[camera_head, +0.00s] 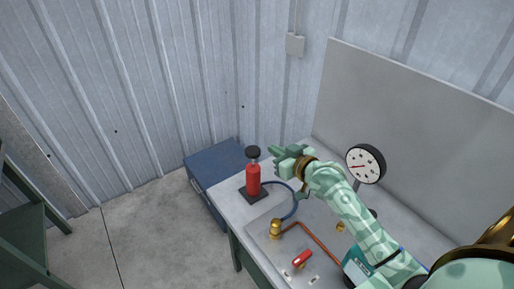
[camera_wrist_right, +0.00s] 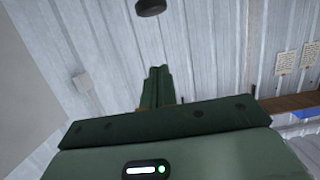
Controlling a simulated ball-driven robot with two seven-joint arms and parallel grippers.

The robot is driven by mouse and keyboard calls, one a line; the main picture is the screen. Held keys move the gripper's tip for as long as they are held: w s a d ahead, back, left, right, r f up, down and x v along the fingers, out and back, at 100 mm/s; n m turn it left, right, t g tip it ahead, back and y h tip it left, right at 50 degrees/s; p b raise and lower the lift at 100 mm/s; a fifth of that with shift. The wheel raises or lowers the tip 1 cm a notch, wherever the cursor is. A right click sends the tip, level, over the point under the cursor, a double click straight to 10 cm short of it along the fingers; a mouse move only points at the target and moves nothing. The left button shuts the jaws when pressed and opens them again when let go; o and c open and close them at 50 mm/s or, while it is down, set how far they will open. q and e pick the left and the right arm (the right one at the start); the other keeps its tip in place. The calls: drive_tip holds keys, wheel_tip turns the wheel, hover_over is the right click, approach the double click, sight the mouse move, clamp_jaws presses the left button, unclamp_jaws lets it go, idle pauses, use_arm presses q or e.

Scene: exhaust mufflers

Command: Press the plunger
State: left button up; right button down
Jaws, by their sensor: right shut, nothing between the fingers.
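The plunger is a black round knob (camera_head: 252,152) on a short rod at the top of a red cylinder (camera_head: 253,180). The cylinder stands upright on a dark square base on the bench. My right gripper (camera_head: 277,151) is shut and empty, just right of the knob in the head view and apart from it. In the right wrist view the knob (camera_wrist_right: 150,7) shows at the top edge, beyond the shut fingers (camera_wrist_right: 157,78). The red cylinder is out of the wrist view. My left gripper is not in view.
A blue hose (camera_head: 291,207) runs from the cylinder to a brass fitting (camera_head: 276,228). A pressure gauge (camera_head: 365,163) stands behind my right forearm. A red-handled part (camera_head: 302,259) lies on the metal bench plate. A blue cabinet (camera_head: 212,163) stands beside the bench.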

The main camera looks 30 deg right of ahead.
drive_tip(key=b, duration=0.2)
hover_over(257, 154)
wheel_tip(257, 154, down, 3)
drive_tip(key=shift+r, duration=0.15)
wheel_tip(257, 154, down, 3)
drive_tip(key=shift+r, duration=0.15)
drive_tip(key=shift+f+b, duration=0.35)
drive_tip(key=shift+f, duration=0.2)
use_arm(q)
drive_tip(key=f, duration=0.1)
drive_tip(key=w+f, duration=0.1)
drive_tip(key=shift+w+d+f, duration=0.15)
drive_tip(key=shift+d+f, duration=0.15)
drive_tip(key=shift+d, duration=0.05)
